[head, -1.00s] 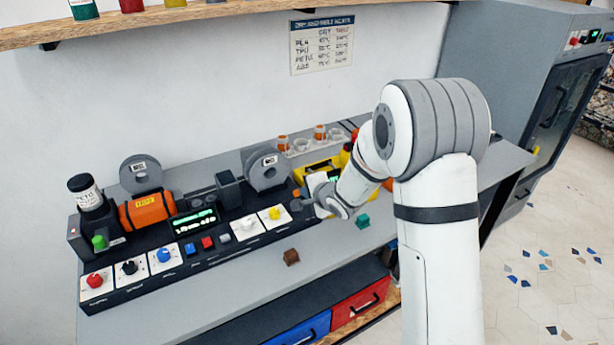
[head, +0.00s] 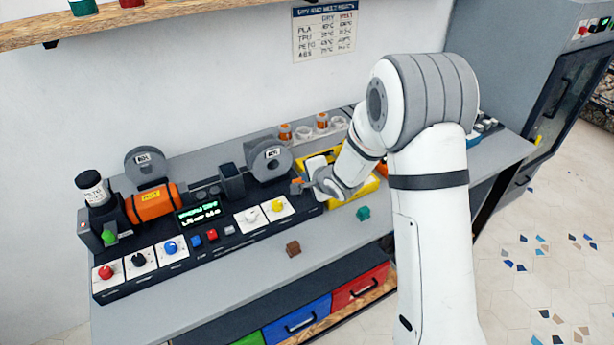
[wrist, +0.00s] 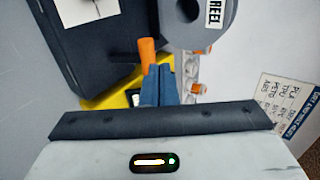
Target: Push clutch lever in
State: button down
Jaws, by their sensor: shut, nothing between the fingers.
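The clutch lever, with an orange grip (head: 297,182), stands at the right end of the black printer console (head: 215,240) in the head view. In the wrist view the orange grip (wrist: 147,50) sticks out from the dark machine side, just beyond my fingertips. My gripper (head: 306,187) is shut and empty, beside the lever on its right. In the wrist view its dark blue fingers (wrist: 158,70) are together and overlap the lever's lower end. I cannot tell whether they touch it.
A yellow bin (head: 366,187) lies behind and under my wrist. A grey reel (head: 268,160) stands close to the lever. A brown cube (head: 293,248) and a teal cube (head: 363,213) lie on the grey bench. The bench front is mostly clear.

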jog(key=shift+r, duration=0.15)
jog(key=s+d+r+p, duration=0.4)
jog(key=s+r, duration=0.2)
jog(key=r, duration=0.5)
jog(key=shift+s+d+r, duration=0.2)
jog(key=shift+s, duration=0.05)
dwell(0.4)
